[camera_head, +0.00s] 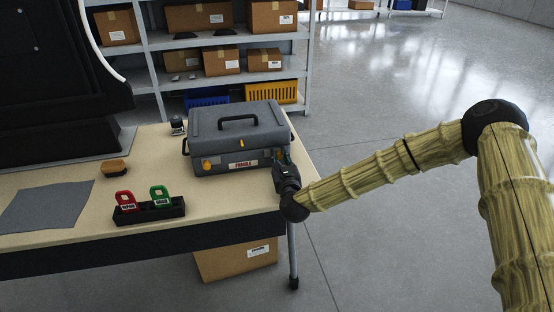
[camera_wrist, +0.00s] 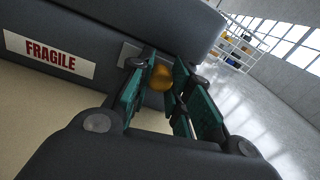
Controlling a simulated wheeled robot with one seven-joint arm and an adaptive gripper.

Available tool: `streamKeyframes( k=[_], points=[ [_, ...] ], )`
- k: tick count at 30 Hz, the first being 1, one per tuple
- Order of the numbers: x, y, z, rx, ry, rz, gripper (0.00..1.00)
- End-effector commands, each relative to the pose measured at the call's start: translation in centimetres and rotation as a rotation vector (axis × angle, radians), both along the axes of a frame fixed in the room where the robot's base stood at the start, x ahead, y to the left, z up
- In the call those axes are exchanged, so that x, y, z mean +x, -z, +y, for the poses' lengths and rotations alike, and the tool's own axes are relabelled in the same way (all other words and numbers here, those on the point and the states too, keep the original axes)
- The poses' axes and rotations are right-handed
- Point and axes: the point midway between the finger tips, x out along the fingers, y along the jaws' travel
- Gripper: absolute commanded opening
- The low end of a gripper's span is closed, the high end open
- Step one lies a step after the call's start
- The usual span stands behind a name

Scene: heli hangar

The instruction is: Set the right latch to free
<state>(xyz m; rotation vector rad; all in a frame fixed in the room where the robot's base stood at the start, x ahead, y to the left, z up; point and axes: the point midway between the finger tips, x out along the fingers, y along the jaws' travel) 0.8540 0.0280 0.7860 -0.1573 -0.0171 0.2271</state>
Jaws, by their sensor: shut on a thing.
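A closed grey case (camera_head: 238,124) with a top handle and a FRAGILE label stands at the right end of the table. Its left latch (camera_head: 207,164) is orange and shows on the front face. My gripper (camera_head: 283,163) is at the right part of the case front and hides the right latch in the head view. In the wrist view, the orange right latch (camera_wrist: 162,76) sits between the teal fingers of my gripper (camera_wrist: 164,92), which are shut on it. The latch's exact angle is hard to tell.
A black holder (camera_head: 150,211) with a red tag and a green tag, a grey cloth (camera_head: 48,207), a brush (camera_head: 114,168) and a small dark object (camera_head: 178,126) are on the table. Shelves with boxes stand behind. The floor to the right is clear.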

Motion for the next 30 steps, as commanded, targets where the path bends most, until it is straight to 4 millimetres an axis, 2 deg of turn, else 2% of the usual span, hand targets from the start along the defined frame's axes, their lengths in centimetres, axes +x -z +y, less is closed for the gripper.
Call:
streamKeyframes(
  k=[2,3,7,20,23,30],
  points=[
    [0.2,0.0,-0.5,-0.001,0.008,0.000,0.00],
    [0.2,0.0,-0.5,-0.001,0.009,-0.001,0.22],
    [0.2,0.0,-0.4,-0.001,0.009,-0.001,0.44],
    [-0.5,0.0,-0.3,-0.001,0.004,-0.001,0.44],
    [-1.6,0.1,-0.6,0.000,0.003,0.001,0.44],
    [-5.8,0.1,-1.5,0.001,0.003,0.002,0.44]
  ],
)
